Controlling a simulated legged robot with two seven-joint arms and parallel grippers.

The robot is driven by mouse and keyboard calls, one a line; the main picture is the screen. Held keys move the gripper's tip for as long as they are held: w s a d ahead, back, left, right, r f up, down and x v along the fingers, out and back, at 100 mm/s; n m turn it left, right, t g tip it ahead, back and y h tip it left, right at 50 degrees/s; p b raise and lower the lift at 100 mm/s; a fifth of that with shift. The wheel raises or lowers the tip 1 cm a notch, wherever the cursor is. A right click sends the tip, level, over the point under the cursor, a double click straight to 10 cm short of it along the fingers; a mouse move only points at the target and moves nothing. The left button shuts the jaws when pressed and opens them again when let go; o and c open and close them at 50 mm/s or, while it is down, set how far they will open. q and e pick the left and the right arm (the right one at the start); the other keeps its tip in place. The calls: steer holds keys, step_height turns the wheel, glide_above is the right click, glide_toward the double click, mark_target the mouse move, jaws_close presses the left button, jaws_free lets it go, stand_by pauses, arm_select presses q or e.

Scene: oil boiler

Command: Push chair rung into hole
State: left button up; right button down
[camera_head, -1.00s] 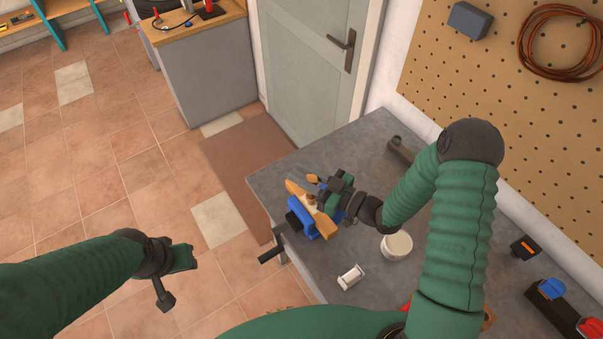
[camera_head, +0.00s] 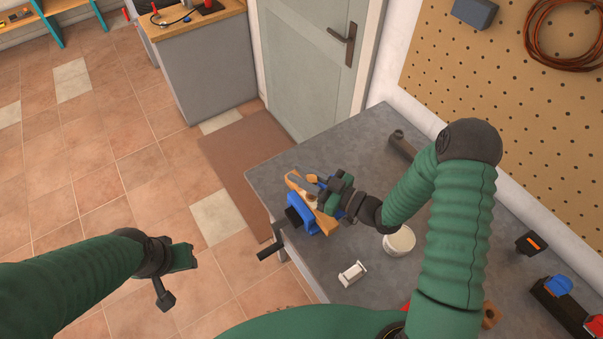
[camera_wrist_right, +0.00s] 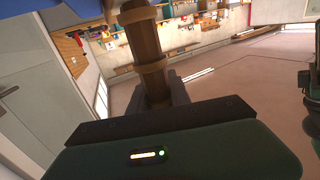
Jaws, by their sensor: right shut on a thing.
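A brown turned chair rung (camera_wrist_right: 145,45) stands between the fingers of my right gripper in the right wrist view and runs up out of the picture. My right gripper (camera_head: 318,187) is shut on it, at the blue vise (camera_head: 302,216) on the bench corner. A light wooden chair piece (camera_head: 326,222) is held in the vise. The hole is hidden, and I cannot tell how deep the rung sits. My left gripper (camera_head: 178,277) is open and empty over the floor, far left of the bench.
The vise handle (camera_head: 270,249) juts out over the bench's left edge. A pegboard wall (camera_head: 500,110) rises at the right.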

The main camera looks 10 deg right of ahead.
steer(key=c, duration=1.1)
jaws_free()
steer(key=b+v, duration=0.3)
steer(key=v, duration=1.4)
steer(key=shift+f+b, duration=0.15)
steer(key=shift+b, duration=0.2)
steer(key=shift+w, duration=0.1)
